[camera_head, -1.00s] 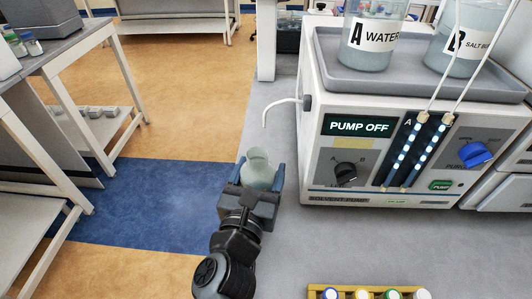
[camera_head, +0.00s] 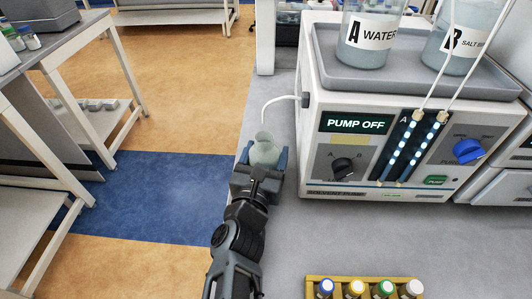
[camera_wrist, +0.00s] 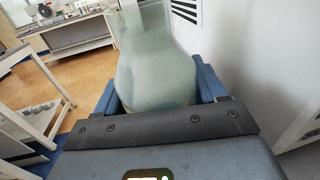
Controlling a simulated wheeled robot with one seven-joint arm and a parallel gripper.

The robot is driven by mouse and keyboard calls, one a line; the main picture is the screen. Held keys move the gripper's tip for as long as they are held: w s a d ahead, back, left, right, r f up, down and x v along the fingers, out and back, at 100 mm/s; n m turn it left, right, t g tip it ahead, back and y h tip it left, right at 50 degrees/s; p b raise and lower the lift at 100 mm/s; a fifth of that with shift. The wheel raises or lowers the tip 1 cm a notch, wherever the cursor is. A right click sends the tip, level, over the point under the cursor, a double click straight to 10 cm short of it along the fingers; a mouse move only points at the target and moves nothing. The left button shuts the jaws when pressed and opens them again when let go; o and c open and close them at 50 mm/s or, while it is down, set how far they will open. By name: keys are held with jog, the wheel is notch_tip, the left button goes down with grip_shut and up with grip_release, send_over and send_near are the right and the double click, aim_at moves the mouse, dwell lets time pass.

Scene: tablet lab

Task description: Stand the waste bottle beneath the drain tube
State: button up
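The waste bottle (camera_head: 264,153) is a translucent grey-green bottle with an open mouth, and it stands roughly upright. My gripper (camera_head: 262,163) has its blue fingers on both sides of the bottle and is shut on it. The wrist view shows the bottle body (camera_wrist: 156,75) filling the space between the fingers. The white drain tube (camera_head: 277,100) leaves the left side of the pump and bends down. Its tip appears just above the bottle mouth in the head view; I cannot tell the exact depth alignment. Whether the bottle base touches the bench is hidden.
The solvent pump (camera_head: 340,190) reads "PUMP OFF" and stands close on the right, with beakers A (camera_head: 368,48) and B (camera_head: 462,45) on top. A yellow rack (camera_head: 312,285) of capped vials is at the front. The grey bench (camera_head: 350,240) between is clear.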

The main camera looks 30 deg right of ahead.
jog(key=o, duration=0.4)
jog(key=shift+o, duration=0.2)
jog(key=shift+r, duration=0.2)
jog(key=shift+s+a+f, duration=0.15)
jog(key=shift+s+a, duration=0.1)
jog(key=shift+a, duration=0.05)
jog(key=b+v, duration=0.3)
jog(key=v, duration=0.8)
jog(key=shift+s+a, duration=0.1)
